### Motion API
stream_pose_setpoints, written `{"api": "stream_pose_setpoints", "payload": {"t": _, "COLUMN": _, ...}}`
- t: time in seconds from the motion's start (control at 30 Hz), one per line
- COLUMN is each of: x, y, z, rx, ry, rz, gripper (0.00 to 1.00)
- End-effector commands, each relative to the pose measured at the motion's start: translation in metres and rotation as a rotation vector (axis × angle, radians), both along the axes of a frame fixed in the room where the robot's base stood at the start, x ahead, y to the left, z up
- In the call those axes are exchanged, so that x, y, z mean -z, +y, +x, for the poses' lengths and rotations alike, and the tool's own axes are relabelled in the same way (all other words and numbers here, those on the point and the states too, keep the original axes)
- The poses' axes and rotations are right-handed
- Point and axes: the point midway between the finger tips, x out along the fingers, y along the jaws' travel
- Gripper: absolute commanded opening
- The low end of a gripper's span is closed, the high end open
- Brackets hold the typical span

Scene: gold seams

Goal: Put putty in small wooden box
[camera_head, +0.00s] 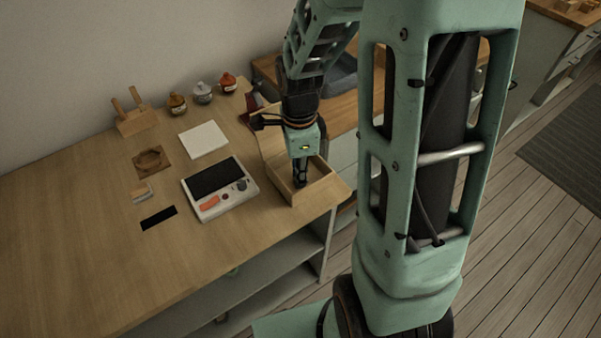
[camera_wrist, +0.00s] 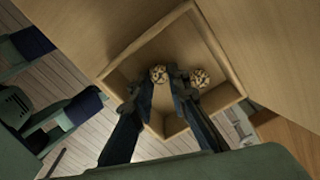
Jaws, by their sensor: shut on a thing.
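The small wooden box (camera_head: 322,194) is an open, square, light wood tray at the right end of the table. In the wrist view its walls (camera_wrist: 220,100) surround my fingertips. My gripper (camera_head: 300,180) points down inside the box. In the wrist view my gripper (camera_wrist: 164,84) has its dark fingers close together, shut on a pale, round, patterned lump (camera_wrist: 158,74) that looks like putty. A second similar lump (camera_wrist: 200,78) shows just right of the fingers, inside the box outline. Whether the held lump touches the floor I cannot tell.
The table's front edge runs close to the box.

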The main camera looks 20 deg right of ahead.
Motion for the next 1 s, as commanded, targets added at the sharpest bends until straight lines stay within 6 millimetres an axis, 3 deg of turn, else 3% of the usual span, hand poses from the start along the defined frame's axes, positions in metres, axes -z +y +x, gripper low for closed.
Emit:
{"api": "stream_pose_setpoints", "payload": {"t": 0.13, "x": 0.005, "y": 0.000, "z": 0.000, "rx": 0.000, "ry": 0.000, "rz": 0.000, "gripper": 0.03}}
{"api": "stream_pose_setpoints", "payload": {"t": 0.17, "x": 0.004, "y": 0.000, "z": 0.000, "rx": 0.000, "ry": 0.000, "rz": 0.000, "gripper": 0.18}}
{"api": "stream_pose_setpoints", "payload": {"t": 0.2, "x": 0.003, "y": 0.000, "z": 0.000, "rx": 0.000, "ry": 0.000, "rz": 0.000, "gripper": 0.23}}
{"api": "stream_pose_setpoints", "payload": {"t": 0.57, "x": -0.001, "y": 0.000, "z": 0.000, "rx": 0.001, "ry": 0.000, "rz": 0.000, "gripper": 0.23}}
{"api": "stream_pose_setpoints", "payload": {"t": 0.67, "x": -0.013, "y": 0.000, "z": 0.001, "rx": 0.001, "ry": -0.004, "rz": 0.000, "gripper": 0.23}}
{"api": "stream_pose_setpoints", "payload": {"t": 1.0, "x": -0.086, "y": 0.000, "z": 0.001, "rx": 0.001, "ry": -0.005, "rz": 0.000, "gripper": 0.23}}
